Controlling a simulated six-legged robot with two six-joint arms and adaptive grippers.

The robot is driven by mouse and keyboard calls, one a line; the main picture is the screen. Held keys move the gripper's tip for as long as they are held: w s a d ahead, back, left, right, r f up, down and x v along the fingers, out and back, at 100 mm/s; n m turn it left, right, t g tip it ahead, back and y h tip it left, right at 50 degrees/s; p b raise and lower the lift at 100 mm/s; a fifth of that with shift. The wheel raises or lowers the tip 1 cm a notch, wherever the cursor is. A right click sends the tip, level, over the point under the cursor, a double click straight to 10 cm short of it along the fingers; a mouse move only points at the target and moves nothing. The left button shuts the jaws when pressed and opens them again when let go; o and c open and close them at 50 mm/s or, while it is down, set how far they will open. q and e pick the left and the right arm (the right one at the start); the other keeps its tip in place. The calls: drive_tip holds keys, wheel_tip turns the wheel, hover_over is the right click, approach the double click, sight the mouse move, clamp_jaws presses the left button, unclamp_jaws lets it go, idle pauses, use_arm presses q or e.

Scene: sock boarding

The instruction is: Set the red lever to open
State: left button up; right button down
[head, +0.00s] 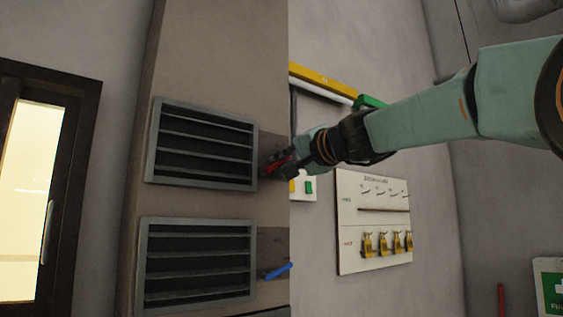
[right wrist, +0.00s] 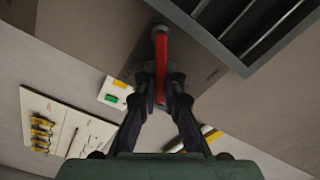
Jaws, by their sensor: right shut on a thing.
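The red lever (head: 272,162) is beside the upper louvered vent, on the face of the tall grey-brown cabinet. In the right wrist view the red lever (right wrist: 161,60) runs from a round pivot down between the fingers. My right gripper (head: 284,160) reaches in from the right and is shut on the lever; in the wrist view its two fingers (right wrist: 160,95) are on either side of the handle. The gripper partly hides the lever in the head view. My left gripper is not in view.
A blue lever (head: 278,271) sits beside the lower vent (head: 145,270). The upper vent (head: 152,145) is just left of the red lever. A white board with yellow padlocks (head: 375,215) hangs on the right wall. A dark-framed door (head: 75,190) is at far left.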

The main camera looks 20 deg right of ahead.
sight(275, 126)
drive_tip(key=shift+w+d+f+m+b, duration=0.1)
drive_tip(key=shift+f+m+b, duration=0.15)
drive_tip(key=shift+m, duration=0.45)
drive_tip(key=shift+d+f+m+b, duration=0.1)
drive_tip(key=shift+f+m, duration=0.15)
drive_tip(key=shift+m, duration=0.45)
drive_tip(key=c, duration=1.4)
unclamp_jaws()
drive_tip(key=shift+d, duration=0.1)
drive_tip(key=shift+c, duration=0.2)
drive_tip(key=shift+r, duration=0.1)
drive_tip(key=shift+r, duration=0.15)
wheel_tip(275, 126, up, 5)
drive_tip(key=shift+f, duration=0.1)
drive_tip(key=shift+r, duration=2.3)
drive_tip(key=shift+r, duration=0.15)
